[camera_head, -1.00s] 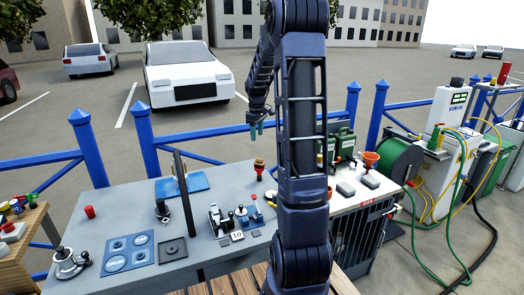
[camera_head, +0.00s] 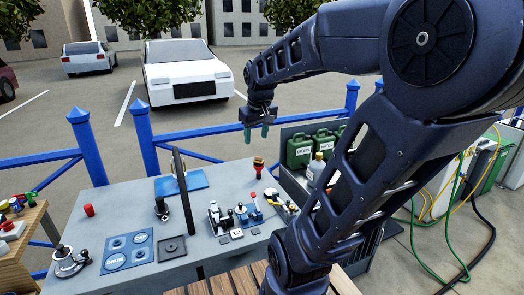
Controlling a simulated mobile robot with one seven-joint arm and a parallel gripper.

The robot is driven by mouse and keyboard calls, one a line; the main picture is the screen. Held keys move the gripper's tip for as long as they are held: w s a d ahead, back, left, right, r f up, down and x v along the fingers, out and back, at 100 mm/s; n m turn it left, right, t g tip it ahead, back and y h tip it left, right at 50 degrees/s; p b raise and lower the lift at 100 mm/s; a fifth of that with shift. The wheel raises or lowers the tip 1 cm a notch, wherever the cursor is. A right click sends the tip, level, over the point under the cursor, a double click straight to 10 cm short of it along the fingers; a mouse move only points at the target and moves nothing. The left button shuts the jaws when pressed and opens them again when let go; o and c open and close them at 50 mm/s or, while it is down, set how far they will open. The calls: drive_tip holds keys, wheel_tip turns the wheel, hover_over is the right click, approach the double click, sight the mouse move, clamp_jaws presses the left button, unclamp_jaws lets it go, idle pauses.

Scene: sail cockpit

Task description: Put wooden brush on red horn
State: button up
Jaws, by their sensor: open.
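My gripper (camera_head: 256,134) has two green fingers, pointing down and apart, with nothing visible between them. It hangs in the air over the back of the grey table. Below it in the picture, a small upright item (camera_head: 258,168) stands near the table's back edge. It has a brown and yellowish upper part and a red lower part. It is too small to tell whether this is the wooden brush, the red horn, or one on the other. A short red cylinder (camera_head: 89,210) stands at the table's left. No other clear brush or horn shows.
The grey table (camera_head: 215,262) also bears a dark upright post (camera_head: 184,195), a winch (camera_head: 70,262), a blue panel (camera_head: 128,251) and a lever unit (camera_head: 217,217). Green canisters (camera_head: 300,151) and a bottle (camera_head: 316,167) stand to the right, partly behind my arm.

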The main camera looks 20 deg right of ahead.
drive_tip(key=s+a+f+m+t, duration=0.1)
drive_tip(key=s+m, duration=0.1)
drive_tip(key=s, duration=0.6)
drive_tip(key=shift+s+a+f, duration=0.25)
drive_tip(key=shift+a+f, duration=0.05)
drive_tip(key=shift+f, duration=0.1)
idle(0.7)
